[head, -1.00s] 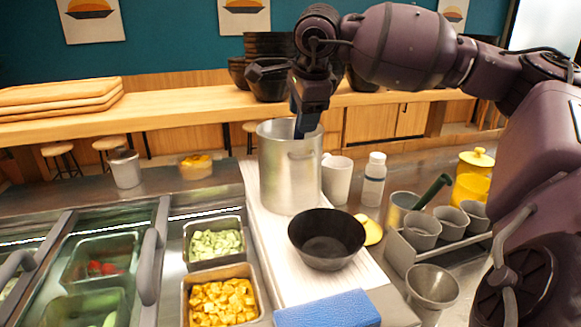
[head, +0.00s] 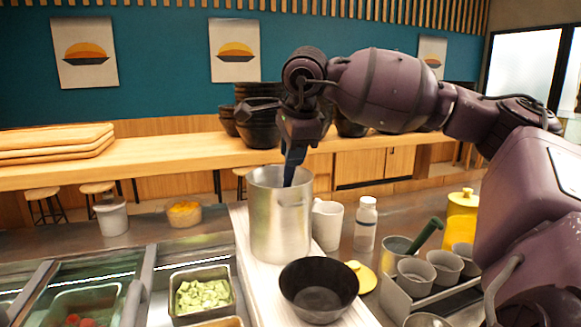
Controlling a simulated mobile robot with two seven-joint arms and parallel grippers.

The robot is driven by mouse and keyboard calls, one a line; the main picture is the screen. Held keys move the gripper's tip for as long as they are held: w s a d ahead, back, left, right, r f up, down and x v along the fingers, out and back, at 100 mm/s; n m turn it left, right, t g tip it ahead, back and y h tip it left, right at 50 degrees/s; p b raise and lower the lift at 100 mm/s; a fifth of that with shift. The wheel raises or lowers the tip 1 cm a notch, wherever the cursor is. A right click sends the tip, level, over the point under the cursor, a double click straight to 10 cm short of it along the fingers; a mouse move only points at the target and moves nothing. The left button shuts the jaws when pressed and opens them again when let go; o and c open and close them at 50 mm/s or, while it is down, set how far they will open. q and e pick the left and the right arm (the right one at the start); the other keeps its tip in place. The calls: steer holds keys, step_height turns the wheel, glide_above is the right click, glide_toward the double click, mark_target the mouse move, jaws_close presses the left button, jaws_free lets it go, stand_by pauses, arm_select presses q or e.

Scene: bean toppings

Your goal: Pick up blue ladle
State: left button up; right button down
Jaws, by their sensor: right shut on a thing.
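The blue ladle (head: 293,166) shows as a dark blue handle that stands up out of the tall metal pot (head: 280,226). Its lower part is hidden inside the pot. My right gripper (head: 300,146) is above the pot's rim, pointing down, and is shut on the top of the ladle's handle. The handle leans slightly. My left gripper is not in view.
A black bowl (head: 318,290) stands in front of the pot. A white mug (head: 327,224) and a white bottle (head: 365,224) stand to its right. A rack with grey cups (head: 415,275) is farther right. Stacked black bowls (head: 258,122) are on the counter behind.

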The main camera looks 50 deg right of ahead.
step_height(320, 180, up, 10)
steer(key=shift+f+b, duration=0.2)
steer(key=shift+b, duration=0.8)
step_height(320, 180, up, 9)
steer(key=p, duration=0.5)
steer(key=shift+f, duration=0.15)
steer(key=shift+f, duration=0.1)
